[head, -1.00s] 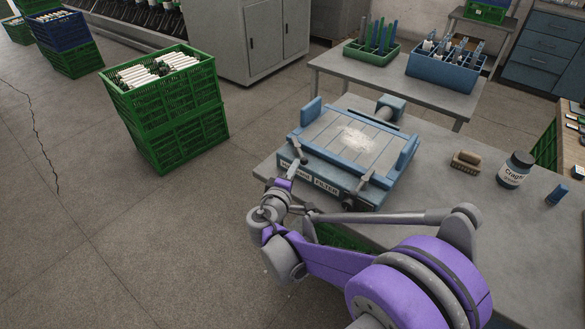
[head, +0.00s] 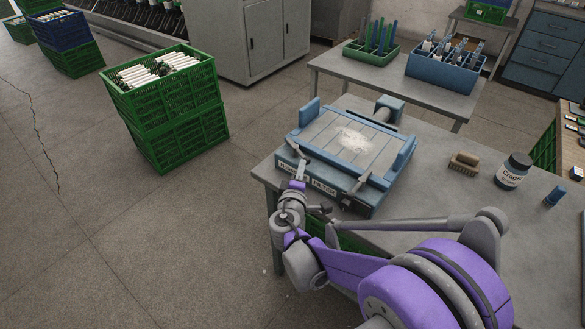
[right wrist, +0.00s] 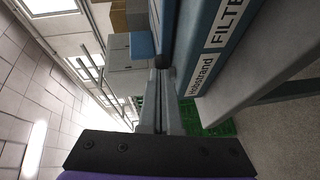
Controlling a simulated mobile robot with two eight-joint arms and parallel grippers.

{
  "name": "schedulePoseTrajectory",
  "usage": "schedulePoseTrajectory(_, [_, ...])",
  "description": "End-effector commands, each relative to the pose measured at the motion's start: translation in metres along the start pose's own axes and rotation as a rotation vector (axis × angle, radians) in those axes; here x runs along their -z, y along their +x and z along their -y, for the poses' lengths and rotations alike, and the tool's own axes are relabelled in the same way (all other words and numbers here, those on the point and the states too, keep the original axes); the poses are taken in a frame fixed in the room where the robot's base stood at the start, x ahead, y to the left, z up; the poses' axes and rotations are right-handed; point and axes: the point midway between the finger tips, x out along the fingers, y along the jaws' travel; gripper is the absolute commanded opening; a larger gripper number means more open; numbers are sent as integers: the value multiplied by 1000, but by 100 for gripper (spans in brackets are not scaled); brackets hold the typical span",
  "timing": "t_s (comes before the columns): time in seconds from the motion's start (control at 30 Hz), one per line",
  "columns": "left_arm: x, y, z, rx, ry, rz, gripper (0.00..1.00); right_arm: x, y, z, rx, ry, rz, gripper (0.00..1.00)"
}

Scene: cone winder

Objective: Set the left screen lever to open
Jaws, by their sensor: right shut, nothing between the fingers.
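The blue filter unit (head: 372,199) stands on the grey table, with a pale screen dusted with white on top. Its left screen lever (head: 297,151) is a small grey handle at the front left corner, tilted up and to the left. The right lever (head: 357,186) is at the front right. My right gripper (head: 302,172) is shut and empty, in front of the label close below the left lever; I cannot tell whether it touches it. In the right wrist view, the shut fingers (right wrist: 161,100) point along the unit's labelled front (right wrist: 215,45). My left gripper is not in view.
A brush (head: 464,162), a labelled jar (head: 513,171) and a small blue item (head: 555,196) stand on the table (head: 440,205) to the right. Green crates (head: 180,125) with white tubes stand on the floor at left. A second table (head: 400,82) holds bins behind.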

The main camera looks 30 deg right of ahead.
Motion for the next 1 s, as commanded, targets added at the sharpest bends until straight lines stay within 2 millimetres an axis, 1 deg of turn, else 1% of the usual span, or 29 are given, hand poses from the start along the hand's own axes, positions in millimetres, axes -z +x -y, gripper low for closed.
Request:
schedulePoseTrajectory(0.1, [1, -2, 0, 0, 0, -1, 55, -10, 4, -3, -1, 0, 4, 0])
schedulePoseTrajectory(0.43, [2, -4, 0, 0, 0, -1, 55, -27, 14, -6, -1, 0, 3, 0])
schedulePoseTrajectory(0.7, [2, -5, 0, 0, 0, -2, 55, -33, 19, -7, 0, 0, 2, 0])
schedulePoseTrajectory(1.0, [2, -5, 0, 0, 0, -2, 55, -34, 20, -7, 0, 0, 2, 0])
